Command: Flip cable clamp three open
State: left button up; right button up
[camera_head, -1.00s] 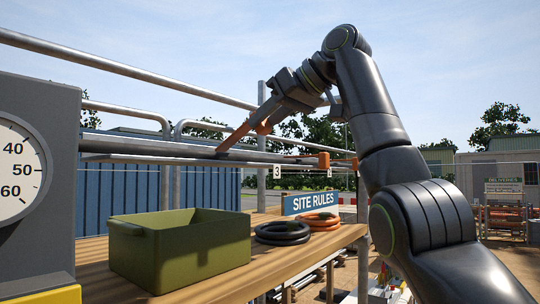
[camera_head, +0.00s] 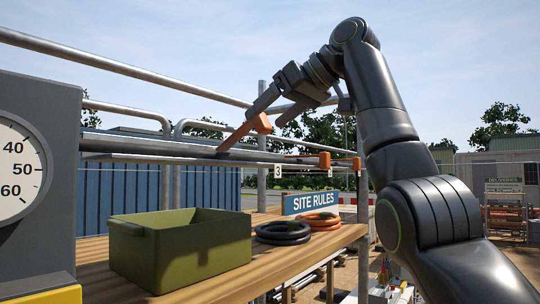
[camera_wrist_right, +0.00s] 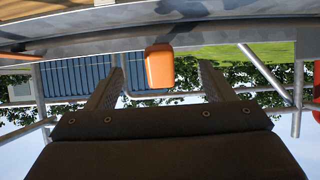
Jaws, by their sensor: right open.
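Cable clamp three's orange lever (camera_head: 242,132) stands tilted up from the grey cable rail (camera_head: 180,149), its block-shaped end raised, left of the "3" label (camera_head: 278,171). My right gripper (camera_head: 263,121) is open, with its fingers on either side of that orange end. In the right wrist view, the orange block (camera_wrist_right: 159,67) sits between the two spread fingers, with a gap on each side. My left gripper is not in view.
More orange clamp levers (camera_head: 324,160) lie low along the rail to the right. A green bin (camera_head: 180,249), black cable coil (camera_head: 284,233) and orange coil (camera_head: 316,222) rest on the wooden bench (camera_head: 215,285). A dial gauge box (camera_head: 50,112) stands at left.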

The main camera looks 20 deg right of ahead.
jog(key=v, duration=0.5)
jog(key=shift+s+d+r, duration=0.15)
jog(key=shift+s, duration=0.15)
